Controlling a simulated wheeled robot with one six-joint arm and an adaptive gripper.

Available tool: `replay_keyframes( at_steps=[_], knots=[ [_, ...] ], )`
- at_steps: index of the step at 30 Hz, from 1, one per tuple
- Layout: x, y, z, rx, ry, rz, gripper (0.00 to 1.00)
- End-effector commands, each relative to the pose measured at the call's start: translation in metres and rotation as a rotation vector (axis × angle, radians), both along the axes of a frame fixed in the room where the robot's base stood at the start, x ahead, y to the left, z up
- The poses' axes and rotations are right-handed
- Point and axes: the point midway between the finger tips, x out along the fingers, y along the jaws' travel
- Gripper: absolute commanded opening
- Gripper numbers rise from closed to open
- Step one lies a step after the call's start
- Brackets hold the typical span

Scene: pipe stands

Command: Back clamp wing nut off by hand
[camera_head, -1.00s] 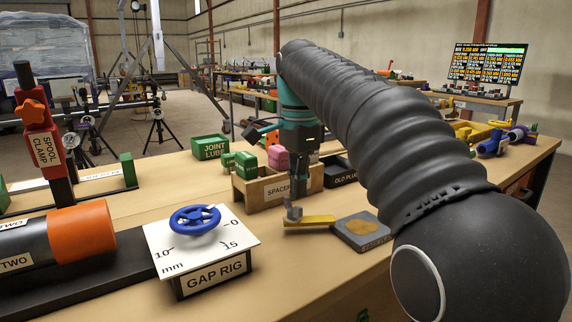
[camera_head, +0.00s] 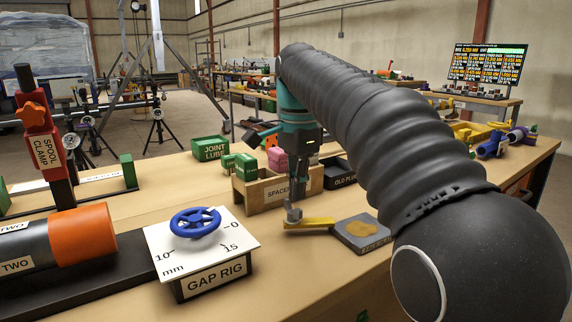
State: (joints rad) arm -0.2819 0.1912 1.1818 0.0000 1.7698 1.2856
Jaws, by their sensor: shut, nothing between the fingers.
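The red spool clamp (camera_head: 42,146) stands upright at the left, on a dark post. An orange wing nut (camera_head: 33,115) sits on its upper part. My gripper (camera_head: 293,214) points down at the middle of the bench, in front of the spacer box, well to the right of the clamp. Its fingers are shut and small in view. A yellow bar-like piece (camera_head: 310,223) lies right by the fingertips, beside a grey block; whether the fingers touch it I cannot tell.
The gap rig (camera_head: 205,248) with its blue handwheel (camera_head: 195,222) stands between clamp and gripper. An orange-ended pipe (camera_head: 82,235) lies front left. The spacer box (camera_head: 262,191), joint lube box (camera_head: 210,148) and grey block (camera_head: 362,233) surround my gripper.

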Motion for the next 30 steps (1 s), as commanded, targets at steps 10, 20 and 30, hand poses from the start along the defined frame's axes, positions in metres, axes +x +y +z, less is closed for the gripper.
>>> replay_keyframes(
  at_steps=[10, 20, 30],
  knots=[
    [0.002, 0.005, 0.001, 0.001, -0.001, 0.205, 0.0],
    [0.0, -0.002, 0.001, 0.001, -0.001, 0.2, 0.0],
    [0.001, -0.003, 0.02, 0.001, -0.003, 0.201, 0.0]
  ],
)
